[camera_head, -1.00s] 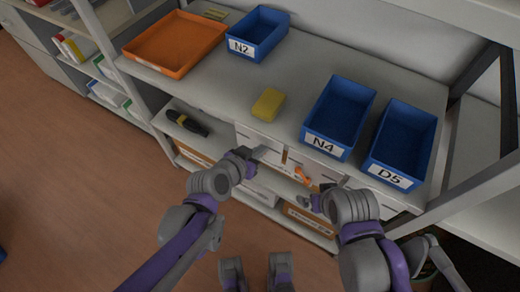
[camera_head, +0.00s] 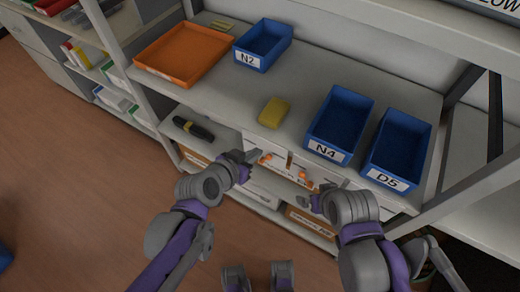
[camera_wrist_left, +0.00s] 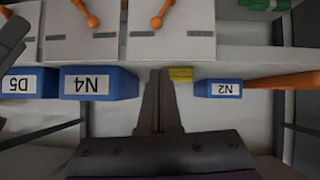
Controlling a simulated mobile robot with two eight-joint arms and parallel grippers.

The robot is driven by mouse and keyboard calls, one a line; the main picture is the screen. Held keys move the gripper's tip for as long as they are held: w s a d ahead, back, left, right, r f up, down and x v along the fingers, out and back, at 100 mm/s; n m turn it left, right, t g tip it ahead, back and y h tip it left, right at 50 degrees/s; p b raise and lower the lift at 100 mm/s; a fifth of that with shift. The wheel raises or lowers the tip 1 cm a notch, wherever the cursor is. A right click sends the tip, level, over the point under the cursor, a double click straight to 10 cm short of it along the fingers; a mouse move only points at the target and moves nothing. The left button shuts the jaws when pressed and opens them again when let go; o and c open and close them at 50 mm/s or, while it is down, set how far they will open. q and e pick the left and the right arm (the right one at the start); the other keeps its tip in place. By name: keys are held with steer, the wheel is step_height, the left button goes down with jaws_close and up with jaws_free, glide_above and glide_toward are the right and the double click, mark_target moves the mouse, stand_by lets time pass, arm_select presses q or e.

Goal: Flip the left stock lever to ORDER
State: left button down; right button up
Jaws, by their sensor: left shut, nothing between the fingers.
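The left lever (camera_head: 265,157) shows just right of my left gripper (camera_head: 254,154); the right lever (camera_head: 302,176) is further right. In the upside-down left wrist view, the left lever (camera_wrist_left: 160,15) and the other lever (camera_wrist_left: 85,12) lean opposite ways, each with a round knob. My left gripper's fingers (camera_wrist_left: 161,75) are shut together and empty, with a gap to the lever in the wrist view. The ORDER lettering is not legible. My right gripper (camera_head: 308,202) is low at the right, its fingers mostly hidden.
Blue bins N2 (camera_head: 263,46), N4 (camera_head: 340,125) and D5 (camera_head: 398,148), an orange tray (camera_head: 185,48) and a yellow block (camera_head: 273,112) stand on the shelf top. A black-and-yellow tool (camera_head: 193,128) lies on the lower shelf.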

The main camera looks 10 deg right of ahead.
arm_select(q)
steer(key=p+v, duration=0.1)
steer(key=v, duration=0.4)
steer(key=shift+s+a+r, duration=0.15)
steer(key=shift+a+r, duration=0.1)
steer(key=shift+a, duration=0.05)
arm_select(e)
steer(key=shift+w+d+r, duration=0.1)
steer(key=shift+w+r, duration=0.1)
steer(key=shift+r, duration=0.3)
steer(key=shift+w+d+r, duration=0.1)
steer(key=shift+w+r, duration=0.05)
steer(key=shift+r, duration=0.3)
steer(key=shift+w+r+p, duration=0.15)
steer(key=shift+r+p, duration=0.4)
steer(key=shift+p, duration=0.05)
steer(key=shift+r, duration=0.25)
steer(key=shift+c, duration=3.4)
arm_select(q)
steer(key=s+a+f+n+g+y, duration=0.1)
steer(key=s+a+f+n+y, duration=0.1)
steer(key=a, duration=0.6)
steer(key=s+a+f+n+g+y, duration=0.2)
steer(key=s+a+n+y, duration=0.2)
steer(key=a, duration=0.4)
steer(key=shift+s+a+n+y, duration=0.3)
steer(key=shift+s+y, duration=0.2)
steer(key=shift+s, duration=0.3)
arm_select(e)
steer(key=shift+a, duration=0.1)
